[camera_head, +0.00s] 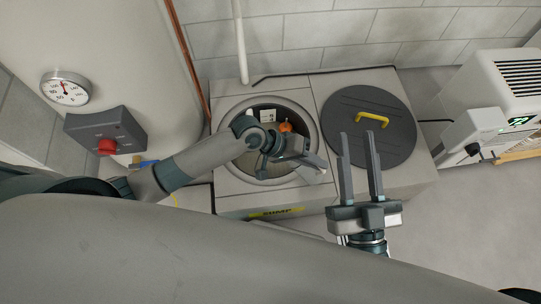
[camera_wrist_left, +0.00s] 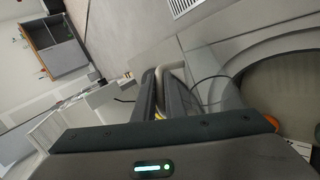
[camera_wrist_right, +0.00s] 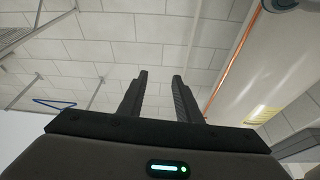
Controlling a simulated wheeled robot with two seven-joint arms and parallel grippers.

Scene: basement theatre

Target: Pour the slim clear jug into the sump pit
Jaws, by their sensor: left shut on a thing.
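The sump pit (camera_head: 247,167) is a round open hole in a grey box, with an orange ball (camera_head: 285,127) inside. Its rim also shows at the right of the left wrist view (camera_wrist_left: 245,54). My left gripper (camera_head: 316,163) is over the right edge of the opening, shut on the slim clear jug. A pale curved part, seemingly the jug's handle (camera_wrist_left: 172,66), shows between the fingers in the left wrist view. The jug's body is hard to make out, so its tilt and contents cannot be told. My right gripper (camera_head: 358,138) is open and empty, over the lid.
A dark round lid (camera_head: 345,105) with a yellow handle (camera_head: 371,118) lies right of the pit. A pale tank with a gauge (camera_head: 65,88) and a grey box with a red button (camera_head: 107,146) are at left. A white vented unit (camera_head: 505,80) stands right. Floor is clear at lower right.

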